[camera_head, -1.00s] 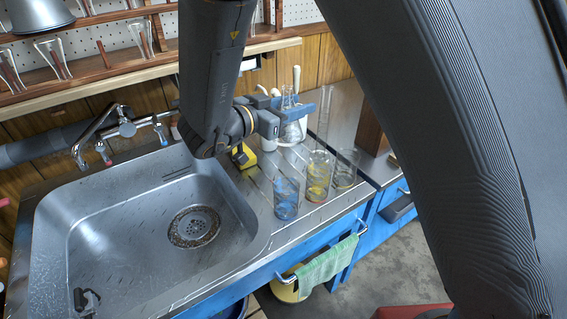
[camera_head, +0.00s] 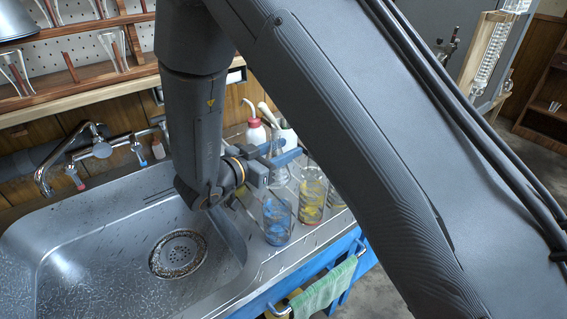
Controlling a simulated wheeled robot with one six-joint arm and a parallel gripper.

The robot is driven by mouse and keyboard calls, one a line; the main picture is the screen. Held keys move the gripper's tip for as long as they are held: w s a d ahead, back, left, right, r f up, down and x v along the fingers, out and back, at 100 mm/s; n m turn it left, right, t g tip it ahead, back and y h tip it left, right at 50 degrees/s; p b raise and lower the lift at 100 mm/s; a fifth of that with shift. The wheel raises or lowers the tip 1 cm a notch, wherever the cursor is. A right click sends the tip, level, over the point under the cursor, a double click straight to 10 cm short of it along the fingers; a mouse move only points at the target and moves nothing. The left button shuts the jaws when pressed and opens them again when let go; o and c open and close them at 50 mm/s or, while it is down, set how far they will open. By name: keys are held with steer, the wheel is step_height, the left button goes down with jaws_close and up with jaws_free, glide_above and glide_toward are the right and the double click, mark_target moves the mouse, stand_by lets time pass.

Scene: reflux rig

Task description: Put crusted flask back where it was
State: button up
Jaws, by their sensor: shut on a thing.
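My gripper (camera_head: 282,159) is at the right end of my wrist, over the counter just right of the sink. Its blue fingers are shut on the crusted flask (camera_head: 279,174), a clear glass vessel. Only a small part of the flask shows, below and between the fingers. The crust on it is too small to make out. I cannot tell whether the flask's base touches the counter.
A beaker with blue contents (camera_head: 277,219) and one with yellow contents (camera_head: 311,196) stand close in front of the gripper. Wash bottles (camera_head: 255,132) stand behind. The sink (camera_head: 110,245) is empty at left. A green towel (camera_head: 322,289) hangs in front.

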steer(key=shift+f, duration=1.95)
steer(key=shift+f, duration=0.15)
steer(key=o, duration=1.3)
steer(key=v, duration=1.2)
steer(key=shift+s, duration=0.1)
